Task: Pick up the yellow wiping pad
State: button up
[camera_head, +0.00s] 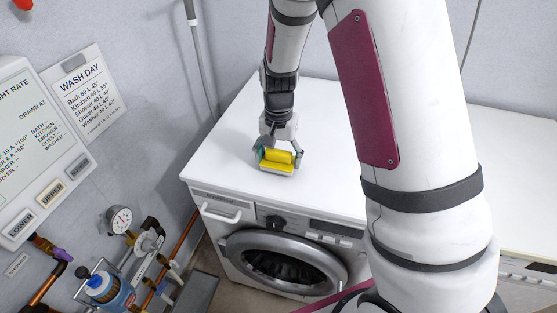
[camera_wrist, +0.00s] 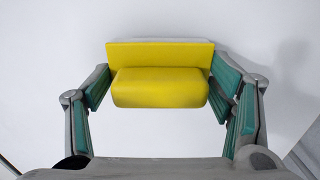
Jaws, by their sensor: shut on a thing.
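The yellow wiping pad (camera_head: 277,160) is a flat yellow plate with a thicker rounded yellow block as its grip. My gripper (camera_head: 278,157) is over the white top of the washing machine, near its front left part. In the wrist view the pad (camera_wrist: 160,88) sits between the teal-lined fingers of my gripper (camera_wrist: 160,92), one at each end. The fingers are shut on the pad. The head view does not clearly show whether the pad touches the machine top or is just above it. The pad's underside is hidden.
The washing machine (camera_head: 225,150) has a white, otherwise clear top. A second white appliance (camera_head: 520,150) stands at the right.

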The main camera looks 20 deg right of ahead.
notch_tip(320, 180, up, 2)
jog(key=shift+r, duration=0.25)
jog(key=s+d, duration=0.2)
jog(key=s, duration=0.5)
jog(key=s+d+r, duration=0.1)
jog(key=s, duration=0.7)
jog(key=shift+s+d, duration=0.3)
jog(key=shift+d, duration=0.05)
jog(key=shift+r, duration=0.1)
